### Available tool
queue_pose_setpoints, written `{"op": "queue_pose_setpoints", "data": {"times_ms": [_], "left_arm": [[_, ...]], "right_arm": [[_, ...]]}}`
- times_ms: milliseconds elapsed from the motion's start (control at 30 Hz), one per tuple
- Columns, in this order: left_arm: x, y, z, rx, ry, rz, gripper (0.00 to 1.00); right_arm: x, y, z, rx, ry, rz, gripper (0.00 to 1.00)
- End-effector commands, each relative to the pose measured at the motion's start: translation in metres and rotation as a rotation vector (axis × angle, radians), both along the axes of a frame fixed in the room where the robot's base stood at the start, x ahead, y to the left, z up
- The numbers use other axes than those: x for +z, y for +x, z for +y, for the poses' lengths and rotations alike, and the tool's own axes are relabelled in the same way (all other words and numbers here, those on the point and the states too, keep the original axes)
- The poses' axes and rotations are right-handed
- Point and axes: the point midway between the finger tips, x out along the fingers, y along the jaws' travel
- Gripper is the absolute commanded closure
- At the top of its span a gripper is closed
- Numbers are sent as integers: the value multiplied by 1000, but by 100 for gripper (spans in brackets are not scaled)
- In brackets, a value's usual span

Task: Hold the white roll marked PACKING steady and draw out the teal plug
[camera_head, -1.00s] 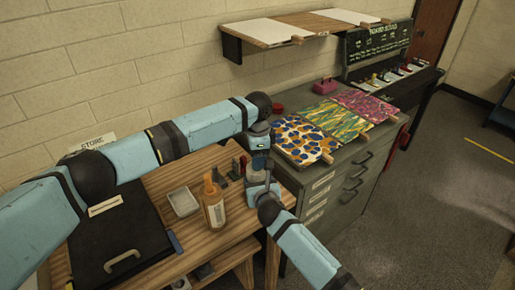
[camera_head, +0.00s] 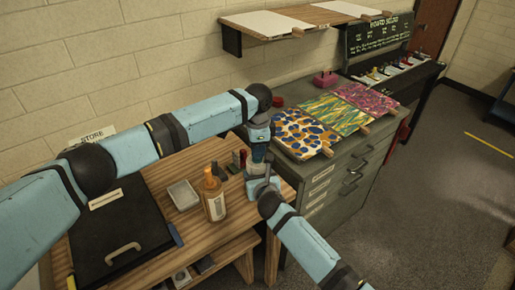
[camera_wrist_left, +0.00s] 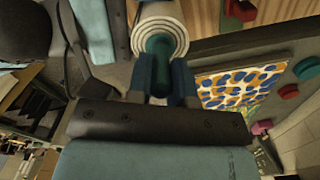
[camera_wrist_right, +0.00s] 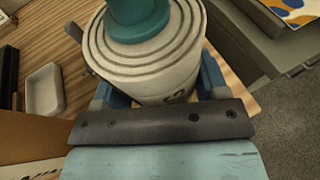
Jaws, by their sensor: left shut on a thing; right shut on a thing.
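The white roll (camera_wrist_right: 160,82) stands upright near the right end of the wooden table, its layered spiral end facing up. Part of a dark letter shows on its side in the right wrist view; the rest is hidden. The teal plug (camera_wrist_right: 138,18) rises from the roll's centre; how deep it sits cannot be told. My left gripper (camera_head: 258,154) is above the roll, shut on the plug, which also shows between its fingers in the left wrist view (camera_wrist_left: 159,46). My right gripper (camera_head: 263,184) is lower, shut around the roll's side.
A bottle with an orange top (camera_head: 214,205), a small pale tray (camera_head: 182,195) and a black case (camera_head: 115,225) are to the left on the table. A grey drawer cabinet (camera_head: 335,185) with marbled boards (camera_head: 303,133) stands at the right. A wall shelf (camera_head: 262,29) hangs behind.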

Motion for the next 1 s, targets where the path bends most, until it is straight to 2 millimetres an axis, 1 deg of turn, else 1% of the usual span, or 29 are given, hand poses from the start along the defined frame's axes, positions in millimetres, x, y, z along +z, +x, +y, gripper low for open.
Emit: {"op": "queue_pose_setpoints", "data": {"times_ms": [667, 1000], "left_arm": [[7, 0, 0, 0, -1, 0, 100], [23, 0, 0, 0, 0, 0, 100]], "right_arm": [[0, 0, 0, 0, 0, 0, 61], [0, 0, 0, 0, 0, 0, 61]]}}
